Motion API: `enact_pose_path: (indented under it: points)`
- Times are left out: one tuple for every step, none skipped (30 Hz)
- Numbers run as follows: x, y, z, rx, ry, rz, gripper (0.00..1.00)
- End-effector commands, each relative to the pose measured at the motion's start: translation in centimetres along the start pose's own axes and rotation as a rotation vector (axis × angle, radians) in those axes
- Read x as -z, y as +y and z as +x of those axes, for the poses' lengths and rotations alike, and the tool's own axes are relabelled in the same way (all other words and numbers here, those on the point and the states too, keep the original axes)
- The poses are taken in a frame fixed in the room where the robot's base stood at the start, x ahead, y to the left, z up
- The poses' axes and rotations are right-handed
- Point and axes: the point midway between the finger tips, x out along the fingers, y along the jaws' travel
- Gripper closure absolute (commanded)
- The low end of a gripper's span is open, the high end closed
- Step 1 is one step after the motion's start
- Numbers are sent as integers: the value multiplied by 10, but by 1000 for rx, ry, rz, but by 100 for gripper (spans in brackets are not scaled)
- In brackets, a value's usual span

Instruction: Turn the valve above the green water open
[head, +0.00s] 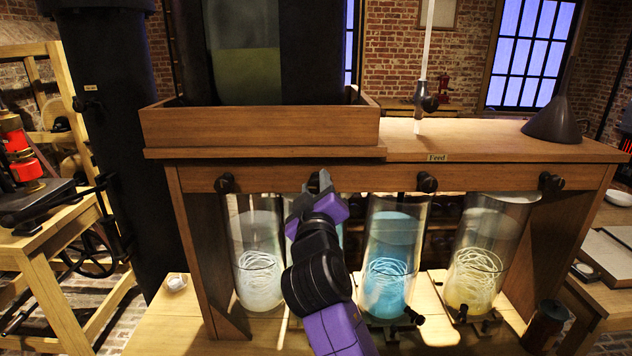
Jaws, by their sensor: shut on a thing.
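Along the front board of the wooden feed stand, several dark valve knobs sit in a row, one above each glass jar. My gripper (322,184) is raised to the second knob from the left (313,184) and is shut on it. The jar below that knob (292,212) is mostly hidden behind my purple and black arm, so I cannot tell the color of its water well. The jar to its right (388,262) holds blue-teal water. The leftmost jar (257,262) looks clear to whitish, and the rightmost (475,265) yellowish.
The other knobs (224,183), (427,182) and (550,182) stand free. A wooden tray (262,128) with a large tank tops the stand. A dark funnel (553,122) is at the right, a thick black column (112,140) at the left. Small dark taps (413,315) stick out low in front.

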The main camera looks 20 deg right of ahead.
Motion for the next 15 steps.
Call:
enact_pose_path:
  points:
    - [-1,2,0,0,-3,-18,100]
    - [-1,2,0,0,-2,-27,100]
    - [-1,2,0,1,-1,-38,100]
    - [-1,2,0,2,0,-46,100]
    - [-1,2,0,2,1,-51,100]
    - [-1,1,0,2,1,-57,100]
    - [-1,1,0,2,2,-61,100]
    - [-1,1,0,3,2,-65,100]
    - [-1,1,0,3,2,-68,100]
    - [-1,1,0,3,2,-70,100]
    - [-1,1,0,3,3,-72,100]
    - [-1,1,0,3,3,-73,100]
    - [-1,1,0,3,3,-74,100]
    - [-1,1,0,3,3,-74,100]
    - [-1,1,0,3,3,-74,100]
